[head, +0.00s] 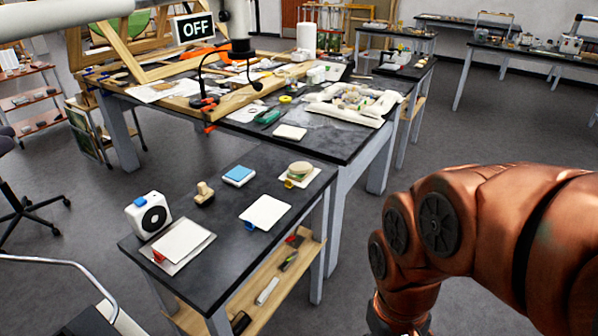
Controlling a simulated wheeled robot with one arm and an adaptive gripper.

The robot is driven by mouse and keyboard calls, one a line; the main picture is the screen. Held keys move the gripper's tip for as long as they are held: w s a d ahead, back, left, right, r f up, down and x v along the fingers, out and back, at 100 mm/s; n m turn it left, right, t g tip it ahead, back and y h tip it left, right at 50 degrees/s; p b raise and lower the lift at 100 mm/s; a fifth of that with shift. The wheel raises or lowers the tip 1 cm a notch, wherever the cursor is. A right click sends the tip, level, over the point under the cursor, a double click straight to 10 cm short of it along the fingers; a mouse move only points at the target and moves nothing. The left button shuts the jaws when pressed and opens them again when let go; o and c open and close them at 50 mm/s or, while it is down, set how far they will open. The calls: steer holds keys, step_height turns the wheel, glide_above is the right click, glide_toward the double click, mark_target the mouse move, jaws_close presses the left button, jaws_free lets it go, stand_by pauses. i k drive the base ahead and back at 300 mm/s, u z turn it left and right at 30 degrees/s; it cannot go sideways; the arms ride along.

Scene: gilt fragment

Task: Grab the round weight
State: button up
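A round, tan and greenish object (299,170) sits on a white card at the far right corner of the near dark table (228,206). It looks like a short stacked disc and is the roundest loose piece there; I cannot tell for sure that it is the weight. My copper arm fills the right side of the head view, to the right of the table and apart from it. My gripper is below the bottom edge, so its fingers are not seen.
The near table also holds a white box with a black round face (149,215), a tan knobbed piece (204,193), a blue-topped block (239,175) and white cards (265,211). A larger cluttered table (330,143) stands behind. Floor is clear between table and arm.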

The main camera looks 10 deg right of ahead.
mark_target(300, 167)
steer(key=z, duration=1.15)
steer(key=i, duration=1.55)
steer(key=u, duration=2.9)
